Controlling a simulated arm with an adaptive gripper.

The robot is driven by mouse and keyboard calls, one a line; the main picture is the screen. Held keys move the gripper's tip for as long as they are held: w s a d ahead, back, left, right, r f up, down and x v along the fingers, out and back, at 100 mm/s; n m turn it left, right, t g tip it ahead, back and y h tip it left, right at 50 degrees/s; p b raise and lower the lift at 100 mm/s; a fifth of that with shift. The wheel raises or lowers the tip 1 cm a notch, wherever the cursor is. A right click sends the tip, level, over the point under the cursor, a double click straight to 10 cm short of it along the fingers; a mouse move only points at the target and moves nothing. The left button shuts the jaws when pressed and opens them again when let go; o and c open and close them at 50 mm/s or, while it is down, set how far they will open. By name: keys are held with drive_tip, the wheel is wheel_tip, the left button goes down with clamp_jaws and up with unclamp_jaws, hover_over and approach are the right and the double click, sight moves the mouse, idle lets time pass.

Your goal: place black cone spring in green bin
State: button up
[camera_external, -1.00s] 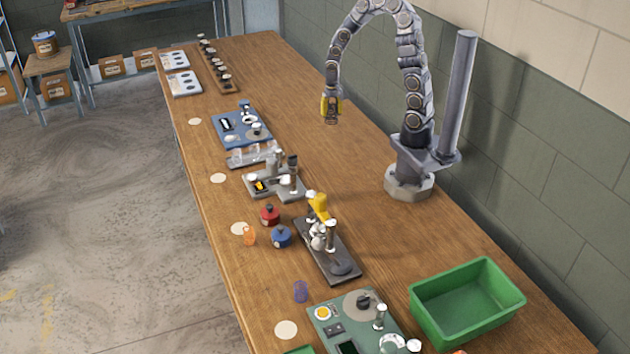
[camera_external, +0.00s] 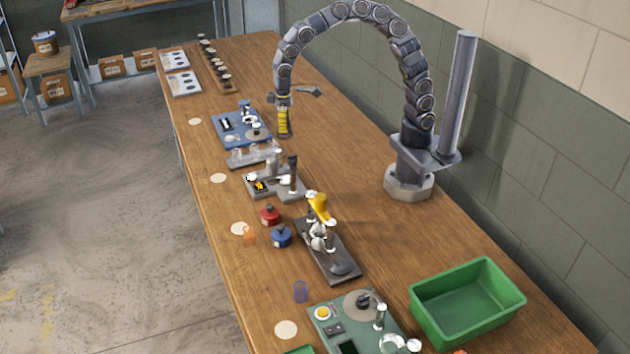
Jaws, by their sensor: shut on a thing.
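The green bin (camera_external: 418,308) stands on the wooden bench at the lower right, and the part of its floor that shows is bare. My gripper (camera_external: 284,136) hangs pointing down above the bench, right of the blue station, well behind and left of the bin. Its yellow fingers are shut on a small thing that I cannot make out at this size. I cannot pick out the black cone spring anywhere in view.
A blue station (camera_external: 226,132), a grey device (camera_external: 290,188) and a dark-based press (camera_external: 340,266) line the bench. Red (camera_external: 270,215) and blue (camera_external: 281,236) pots sit beside the press. A green station (camera_external: 330,312) is left of the bin. The bench right of the press is clear.

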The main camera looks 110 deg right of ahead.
drive_tip(key=s+a+r+n, duration=0.1)
drive_tip(key=a+n, duration=0.6)
drive_tip(key=a, duration=2.4)
drive_tip(key=s+a+f+m, duration=0.1)
drive_tip(key=s+a+f, duration=0.4)
drive_tip(key=s+a, duration=0.6)
drive_tip(key=s+a+f, duration=0.4)
drive_tip(key=s+a, duration=0.3)
drive_tip(key=s, duration=0.7)
hover_over(461, 314)
drive_tip(key=f, duration=0.9)
drive_tip(key=shift+s+d+f, duration=0.1)
drive_tip(key=shift+d+f, duration=0.1)
drive_tip(key=shift+d, duration=0.05)
drive_tip(key=shift+a+f, duration=0.3)
drive_tip(key=shift+f, duration=1.65)
